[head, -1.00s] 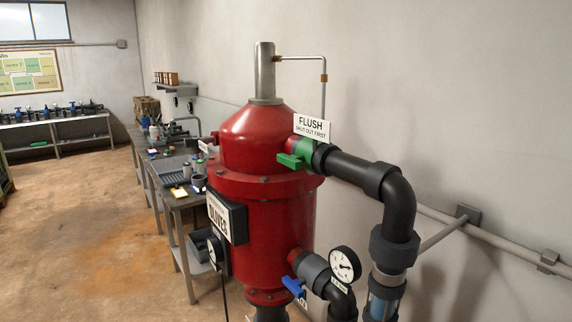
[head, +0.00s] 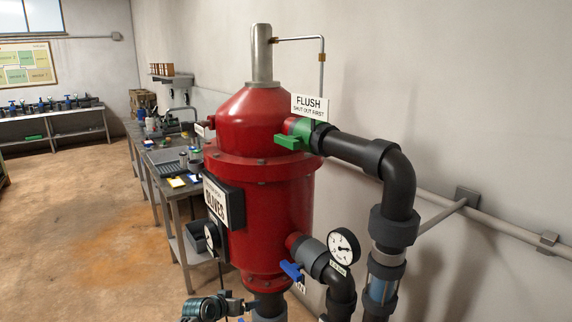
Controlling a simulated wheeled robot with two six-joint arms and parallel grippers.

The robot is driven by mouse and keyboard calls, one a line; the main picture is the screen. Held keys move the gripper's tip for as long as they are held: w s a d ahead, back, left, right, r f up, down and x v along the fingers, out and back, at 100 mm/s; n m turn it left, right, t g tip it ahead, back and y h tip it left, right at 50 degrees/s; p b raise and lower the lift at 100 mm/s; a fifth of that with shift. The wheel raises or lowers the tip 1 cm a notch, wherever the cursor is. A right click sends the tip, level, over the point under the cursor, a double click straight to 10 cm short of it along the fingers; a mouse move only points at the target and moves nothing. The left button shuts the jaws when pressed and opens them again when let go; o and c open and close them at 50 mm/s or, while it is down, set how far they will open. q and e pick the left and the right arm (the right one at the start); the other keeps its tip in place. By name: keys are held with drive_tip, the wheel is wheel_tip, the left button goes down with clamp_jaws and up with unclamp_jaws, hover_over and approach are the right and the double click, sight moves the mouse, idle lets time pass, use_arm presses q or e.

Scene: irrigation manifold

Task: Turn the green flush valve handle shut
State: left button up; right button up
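The green flush valve handle (head: 289,141) sticks out to the left from the green valve body (head: 302,128) near the top of the red filter tank (head: 262,195). A white sign (head: 310,106) reading FLUSH, SHUT OUT FIRST stands just above it. The valve joins the tank to a black pipe (head: 355,150) running right. Neither of my grippers is in view, and nothing touches the handle.
A blue handle (head: 292,271) sits on the lower outlet by a round gauge (head: 343,246). A teal and dark device (head: 205,308) shows at the bottom edge. A cluttered workbench (head: 172,187) stands behind left. The floor at left is clear.

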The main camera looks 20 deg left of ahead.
use_arm(q)
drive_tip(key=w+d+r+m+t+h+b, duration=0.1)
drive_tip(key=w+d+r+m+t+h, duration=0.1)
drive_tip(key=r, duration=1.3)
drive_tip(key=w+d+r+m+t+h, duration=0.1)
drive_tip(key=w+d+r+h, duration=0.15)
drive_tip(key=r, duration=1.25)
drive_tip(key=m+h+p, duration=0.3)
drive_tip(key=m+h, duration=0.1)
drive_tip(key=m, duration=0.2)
approach(283, 139)
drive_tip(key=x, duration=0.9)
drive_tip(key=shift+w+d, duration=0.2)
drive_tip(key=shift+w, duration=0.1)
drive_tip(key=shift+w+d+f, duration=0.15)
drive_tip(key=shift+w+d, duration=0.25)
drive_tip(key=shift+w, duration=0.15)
